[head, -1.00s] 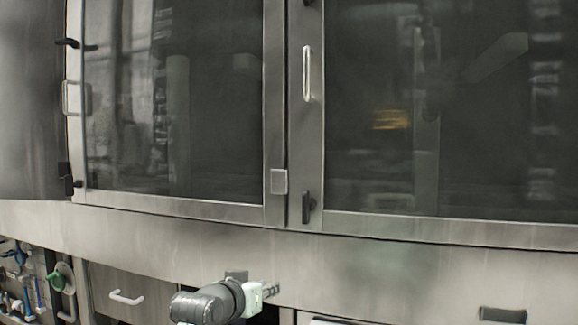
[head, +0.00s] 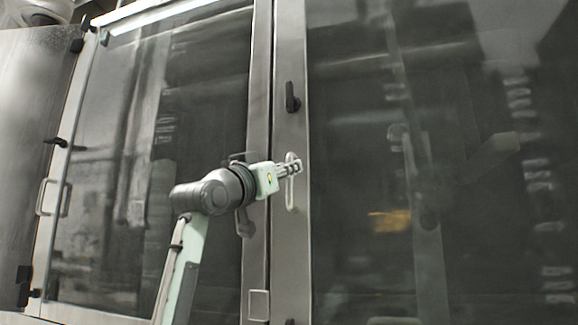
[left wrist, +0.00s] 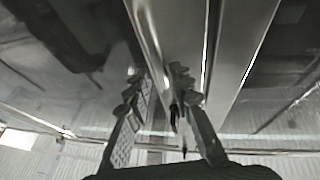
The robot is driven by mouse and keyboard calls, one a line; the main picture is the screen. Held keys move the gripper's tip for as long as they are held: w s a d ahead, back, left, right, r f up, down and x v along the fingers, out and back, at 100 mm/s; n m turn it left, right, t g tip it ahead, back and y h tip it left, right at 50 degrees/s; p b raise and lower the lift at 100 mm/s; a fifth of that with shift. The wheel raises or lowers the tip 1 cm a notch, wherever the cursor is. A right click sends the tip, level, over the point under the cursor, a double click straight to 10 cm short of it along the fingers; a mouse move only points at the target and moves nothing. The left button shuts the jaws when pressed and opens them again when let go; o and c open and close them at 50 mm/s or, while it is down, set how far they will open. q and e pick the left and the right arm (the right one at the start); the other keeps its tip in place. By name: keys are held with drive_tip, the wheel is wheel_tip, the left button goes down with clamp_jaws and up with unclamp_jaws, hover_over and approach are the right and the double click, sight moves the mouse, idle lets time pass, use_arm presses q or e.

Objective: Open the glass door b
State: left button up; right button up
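Two tall glass doors in metal frames fill the head view, a left one (head: 205,110) and a right one (head: 360,110); I cannot tell which is called b. Both look closed. The right door has an upright metal handle (head: 290,196) on its left frame. My left gripper (head: 297,168) points right and its fingertips overlap the upper part of this handle; contact is unclear. In the left wrist view the left gripper (left wrist: 158,88) shows its fingers apart, with metal frame strips beyond. No grip on the handle is visible there. My right gripper is out of view.
Another handle (head: 52,197) sits at the left edge of the left door. A dark latch (head: 292,97) is on the frame above the right door's handle. A frosted panel (head: 35,150) stands at far left.

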use_arm(q)
drive_tip(key=shift+x, duration=1.25)
clamp_jaws()
